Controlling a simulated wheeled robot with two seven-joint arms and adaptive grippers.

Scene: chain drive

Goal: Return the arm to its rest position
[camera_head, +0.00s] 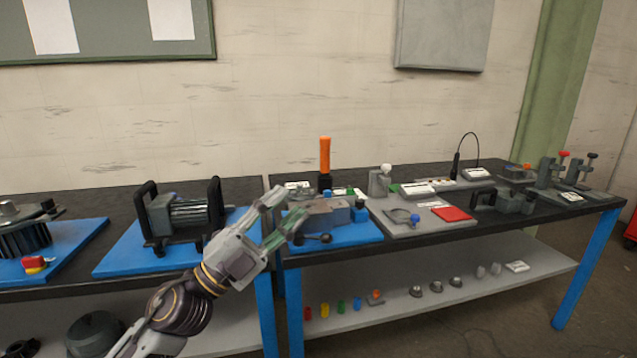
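My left arm comes in from the lower left. My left gripper (291,204) points up and to the right, in front of the gap between the two tables. Its two fingers are spread apart, and I see nothing held between them. The fingertips overlap the left edge of a blue-based grey device (333,214) in the picture; I cannot tell whether they touch it. My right gripper is not in view.
The right table (540,214) carries an orange-handled tool (325,158), a red pad (451,213) and several fixtures. The left table holds a motor-like unit (188,216) with black handles on a blue plate (118,258). Small coloured parts stand on the lower shelf (400,310).

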